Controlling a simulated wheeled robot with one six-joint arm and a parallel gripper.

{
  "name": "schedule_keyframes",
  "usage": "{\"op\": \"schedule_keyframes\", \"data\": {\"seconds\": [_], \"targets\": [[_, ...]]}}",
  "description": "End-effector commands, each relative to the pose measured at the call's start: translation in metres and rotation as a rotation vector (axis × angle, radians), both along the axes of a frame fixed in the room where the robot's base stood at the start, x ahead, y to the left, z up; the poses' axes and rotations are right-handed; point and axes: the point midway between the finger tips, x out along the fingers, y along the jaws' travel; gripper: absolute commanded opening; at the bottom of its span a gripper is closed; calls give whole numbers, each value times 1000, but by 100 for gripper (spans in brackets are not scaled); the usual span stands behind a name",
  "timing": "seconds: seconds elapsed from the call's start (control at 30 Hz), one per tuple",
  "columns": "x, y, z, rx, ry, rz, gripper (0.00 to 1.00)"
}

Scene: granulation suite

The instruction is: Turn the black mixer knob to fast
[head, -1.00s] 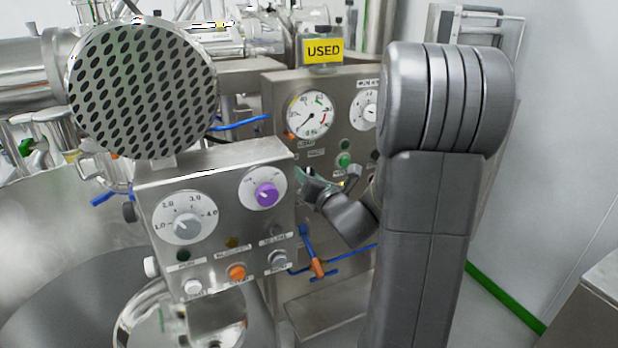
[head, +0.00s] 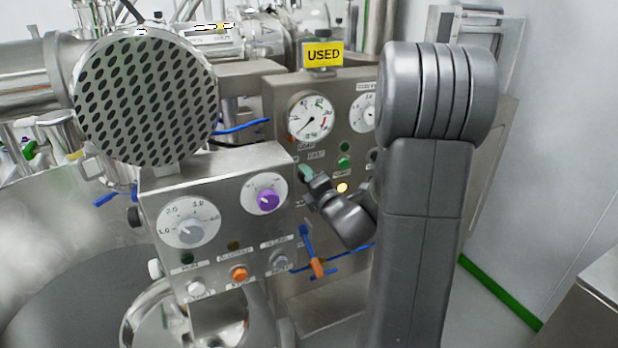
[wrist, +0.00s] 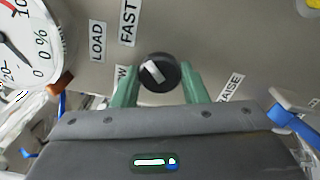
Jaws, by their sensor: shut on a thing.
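The black mixer knob (wrist: 160,68) is in the middle of the wrist view, with a white mark slanting across its face. The FAST label (wrist: 128,22) is above and left of it; a label ending in W (wrist: 121,74) is partly hidden at its left. I cannot tell exactly which label the mark points to. My gripper (wrist: 159,84) has its two green fingers on either side of the knob, shut on it. In the head view my gripper (head: 306,173) is at the rear panel and the knob is hidden.
A round gauge (head: 310,117) and a green button (head: 344,162) are near my gripper on the rear panel. A front control box (head: 220,215) with a purple knob (head: 267,200) stands close at the left. Blue-handled valve parts (head: 306,245) are below.

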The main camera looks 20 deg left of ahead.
Motion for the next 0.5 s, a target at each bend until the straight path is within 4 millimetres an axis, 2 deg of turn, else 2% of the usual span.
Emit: {"op": "schedule_keyframes", "data": {"seconds": [0.5], "targets": [[0,0,-1,23,29,-1,17]]}}
